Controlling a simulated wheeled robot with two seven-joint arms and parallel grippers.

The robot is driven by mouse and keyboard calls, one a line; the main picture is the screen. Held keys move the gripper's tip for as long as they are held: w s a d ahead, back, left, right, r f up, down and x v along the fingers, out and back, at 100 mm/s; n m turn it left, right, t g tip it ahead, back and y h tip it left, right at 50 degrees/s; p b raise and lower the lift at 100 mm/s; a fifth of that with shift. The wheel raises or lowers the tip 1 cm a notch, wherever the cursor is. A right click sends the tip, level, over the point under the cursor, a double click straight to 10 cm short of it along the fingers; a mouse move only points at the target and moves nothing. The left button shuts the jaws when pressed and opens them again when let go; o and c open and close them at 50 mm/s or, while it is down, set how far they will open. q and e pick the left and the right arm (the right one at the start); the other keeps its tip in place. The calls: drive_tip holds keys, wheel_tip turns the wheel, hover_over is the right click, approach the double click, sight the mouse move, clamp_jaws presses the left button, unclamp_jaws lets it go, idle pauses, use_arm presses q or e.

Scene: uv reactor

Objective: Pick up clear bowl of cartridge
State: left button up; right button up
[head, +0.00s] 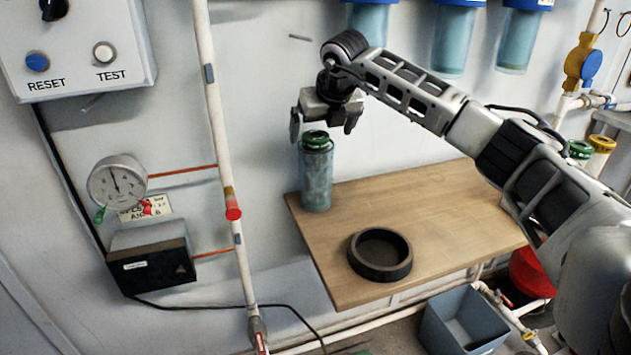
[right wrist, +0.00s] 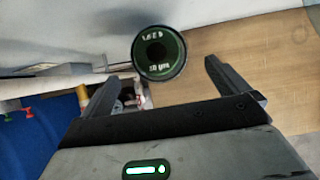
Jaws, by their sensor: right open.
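A clear grey-blue cartridge bowl (head: 316,178) with a green top stands upright at the left end of the wooden shelf. In the right wrist view its round green top (right wrist: 158,54) shows from above, just beyond and between the fingertips. My right gripper (head: 323,124) is open and empty, pointing down over the bowl's top. In the right wrist view its two fingers (right wrist: 162,72) are spread wide. I cannot tell whether they touch the bowl. My left gripper is not in view.
A black ring-shaped holder (head: 380,255) sits near the front of the wooden shelf (head: 450,215). A vertical white pipe (head: 222,140) runs left of the shelf. Blue-topped filter housings (head: 452,40) hang above. A grey bin (head: 465,320) stands below.

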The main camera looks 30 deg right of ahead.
sight(318, 137)
drive_tip(key=shift+w+p+x, duration=0.2)
drive_tip(key=shift+p+x, duration=0.35)
drive_tip(key=shift+x, duration=3.05)
drive_tip(key=shift+r, duration=0.1)
drive_tip(key=c, duration=1.2)
drive_tip(key=shift+r, duration=0.1)
drive_tip(key=c, duration=0.4)
drive_tip(key=shift+r, duration=0.15)
